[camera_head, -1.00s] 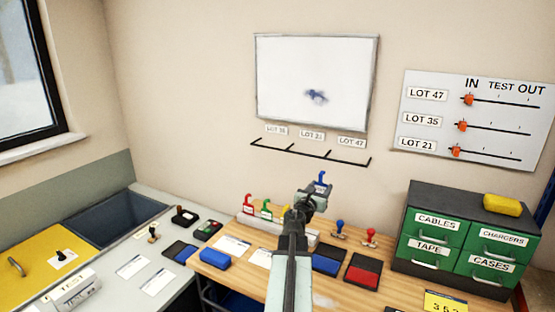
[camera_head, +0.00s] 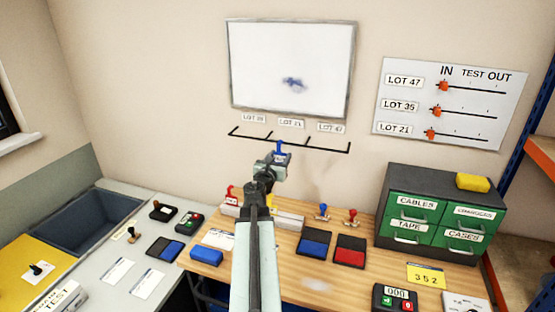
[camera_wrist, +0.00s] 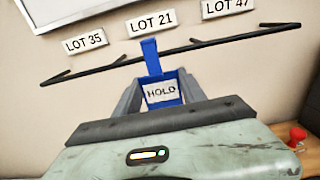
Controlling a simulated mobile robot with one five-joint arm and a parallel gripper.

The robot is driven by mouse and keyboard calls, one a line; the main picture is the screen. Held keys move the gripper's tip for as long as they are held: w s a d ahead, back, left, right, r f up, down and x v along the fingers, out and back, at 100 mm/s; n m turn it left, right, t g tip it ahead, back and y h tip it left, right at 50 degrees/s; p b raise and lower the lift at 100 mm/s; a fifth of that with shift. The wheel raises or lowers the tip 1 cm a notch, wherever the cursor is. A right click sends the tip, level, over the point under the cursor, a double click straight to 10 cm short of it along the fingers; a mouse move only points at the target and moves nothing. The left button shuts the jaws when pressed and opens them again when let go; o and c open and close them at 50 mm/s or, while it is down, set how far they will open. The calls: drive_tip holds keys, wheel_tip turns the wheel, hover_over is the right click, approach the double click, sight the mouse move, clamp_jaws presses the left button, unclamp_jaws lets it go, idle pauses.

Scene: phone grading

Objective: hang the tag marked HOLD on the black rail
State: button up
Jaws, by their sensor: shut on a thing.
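The blue tag marked HOLD (camera_wrist: 161,92) is between the fingers of my gripper (camera_wrist: 158,98) in the wrist view, its hooked top (camera_wrist: 150,52) pointing up. In the head view the blue tag (camera_head: 279,148) shows at the end of my gripper (camera_head: 271,166). The black rail (camera_head: 290,141) is on the wall under the lot labels, with several short pegs. In the wrist view the rail (camera_wrist: 215,41) runs close by the tag's top, under the LOT 21 label. I cannot tell whether the hook touches the rail.
A whiteboard (camera_head: 291,69) hangs above the rail. The wooden desk (camera_head: 325,284) below holds a red tag (camera_head: 231,194) in a rack, stamps and ink pads. A drawer cabinet (camera_head: 440,215) stands at the right.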

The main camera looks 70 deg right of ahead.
drive_tip(key=d+f+b, duration=0.2)
drive_tip(key=d, duration=0.4)
drive_tip(key=shift+w, duration=0.15)
idle(0.3)
drive_tip(key=o, duration=1.4)
drive_tip(key=shift+a, duration=0.1)
drive_tip(key=a, duration=0.7)
drive_tip(key=shift+s+a, duration=0.25)
drive_tip(key=shift+a, duration=0.15)
